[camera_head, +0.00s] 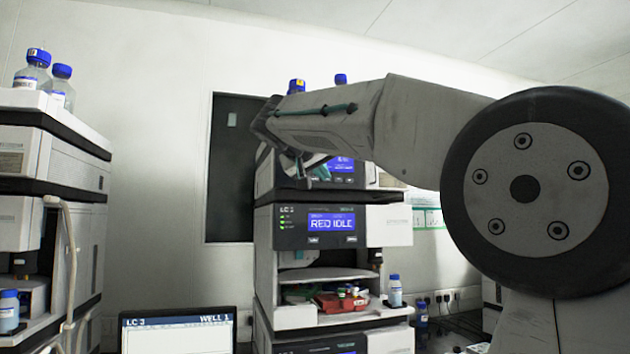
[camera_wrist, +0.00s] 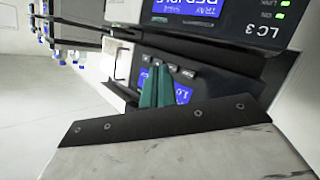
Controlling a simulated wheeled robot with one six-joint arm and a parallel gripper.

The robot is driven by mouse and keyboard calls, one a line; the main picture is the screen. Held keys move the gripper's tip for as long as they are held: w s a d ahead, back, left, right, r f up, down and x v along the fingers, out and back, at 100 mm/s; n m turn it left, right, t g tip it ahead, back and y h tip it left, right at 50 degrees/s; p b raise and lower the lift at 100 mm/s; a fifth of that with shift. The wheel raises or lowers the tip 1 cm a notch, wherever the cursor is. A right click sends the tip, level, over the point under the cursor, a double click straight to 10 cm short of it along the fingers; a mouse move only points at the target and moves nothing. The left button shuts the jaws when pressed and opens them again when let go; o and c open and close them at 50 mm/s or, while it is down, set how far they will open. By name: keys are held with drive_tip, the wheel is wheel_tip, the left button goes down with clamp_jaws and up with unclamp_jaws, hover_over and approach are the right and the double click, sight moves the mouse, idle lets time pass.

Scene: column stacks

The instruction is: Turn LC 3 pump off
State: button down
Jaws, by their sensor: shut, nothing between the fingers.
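The LC 3 stack stands in the middle of the head view. Its module with a blue screen (camera_head: 332,223) reads "RED IDLE", with green status lights at left and two buttons below the screen. The module above it has a blue screen (camera_head: 342,165), partly hidden by my arm. My gripper (camera_head: 312,168) is in front of that upper module, its teal fingers shut and empty. In the wrist view the closed fingers (camera_wrist: 158,72) are at a row of small buttons (camera_wrist: 174,70) beside a blue screen (camera_wrist: 183,94). I cannot tell whether they touch. The LC 3 label (camera_wrist: 263,37) shows at upper right.
A monitor (camera_head: 178,320) headed "LC 3" and "WELL 1" is at the bottom. Another instrument stack (camera_head: 80,150) with blue-capped bottles stands at left. An open bay below holds a red tray (camera_head: 335,303). A small bottle (camera_head: 395,291) stands beside it. My arm covers the right side.

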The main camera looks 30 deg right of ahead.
sight(322, 183)
drive_tip(key=shift+w+d, duration=0.2)
drive_tip(key=shift+w, duration=0.55)
drive_tip(key=shift+w+d, duration=0.25)
drive_tip(key=shift+w, duration=0.45)
drive_tip(key=shift+w+d, duration=0.2)
drive_tip(key=shift+w, duration=0.55)
drive_tip(key=shift+w, duration=0.15)
drive_tip(key=shift+w+d, duration=0.15)
drive_tip(key=shift+w, duration=0.1)
drive_tip(key=shift+w+d, duration=0.1)
drive_tip(key=shift+w, duration=0.25)
idle(0.9)
idle(0.3)
drive_tip(key=shift+s+a, duration=0.25)
drive_tip(key=shift+s, duration=0.55)
drive_tip(key=s, duration=0.2)
drive_tip(key=s+a, duration=0.1)
drive_tip(key=s, duration=0.1)
drive_tip(key=shift+s+a, duration=0.2)
drive_tip(key=shift+s, duration=0.2)
